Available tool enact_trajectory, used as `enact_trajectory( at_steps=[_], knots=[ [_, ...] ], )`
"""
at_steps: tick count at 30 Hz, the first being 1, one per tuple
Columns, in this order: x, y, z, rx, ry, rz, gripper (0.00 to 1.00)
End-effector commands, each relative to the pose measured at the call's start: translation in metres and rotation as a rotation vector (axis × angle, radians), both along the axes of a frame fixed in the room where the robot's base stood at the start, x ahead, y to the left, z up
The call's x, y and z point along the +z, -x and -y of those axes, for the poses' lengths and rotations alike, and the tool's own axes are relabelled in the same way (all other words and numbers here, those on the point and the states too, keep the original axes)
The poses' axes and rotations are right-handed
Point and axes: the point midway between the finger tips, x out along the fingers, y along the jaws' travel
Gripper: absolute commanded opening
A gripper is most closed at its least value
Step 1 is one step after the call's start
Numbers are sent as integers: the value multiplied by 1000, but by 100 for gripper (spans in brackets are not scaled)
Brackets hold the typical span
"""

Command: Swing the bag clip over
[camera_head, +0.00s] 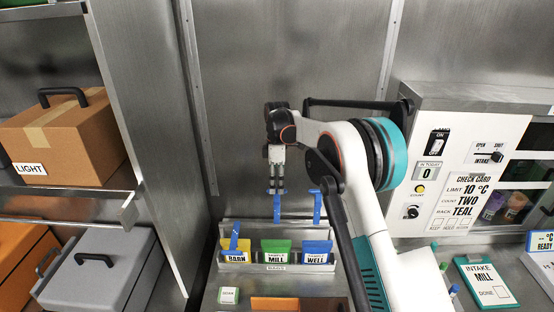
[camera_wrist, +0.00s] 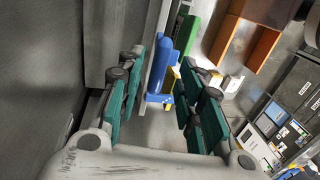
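Three labelled bags stand in a rack (camera_head: 267,267): a yellow BARN bag (camera_head: 226,244), a green MILL bag (camera_head: 275,246) and a blue WELL bag (camera_head: 316,247). A blue clip (camera_head: 235,236) leans at the yellow bag. One blue clip (camera_head: 277,209) stands upright above the MILL bag, and another blue clip (camera_head: 317,208) stands upright above the WELL bag. My gripper (camera_head: 276,185) points down at the top of the middle clip. In the wrist view my gripper (camera_wrist: 157,105) is open, with a blue piece (camera_wrist: 158,60) beyond and between its fingers. Contact cannot be told.
An intake machine (camera_head: 460,165) stands at the right, with an INTAKE MILL clipboard (camera_head: 486,282) in front. A small white-and-green box (camera_head: 228,296) and an orange tray (camera_head: 275,304) lie before the rack. Shelves with a LIGHT carton (camera_head: 62,145) and a grey case (camera_head: 98,270) fill the left.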

Motion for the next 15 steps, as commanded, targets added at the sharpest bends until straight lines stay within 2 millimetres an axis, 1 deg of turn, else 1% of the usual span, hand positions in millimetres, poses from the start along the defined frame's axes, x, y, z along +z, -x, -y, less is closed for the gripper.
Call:
enact_trajectory(
  at_steps=[1,3,9,15],
  knots=[
    [10,-2,0,0,0,0,34],
    [22,-4,0,0,0,1,34],
    [55,-10,1,-1,0,1,34],
    [77,-14,1,-1,0,2,34]
  ],
)
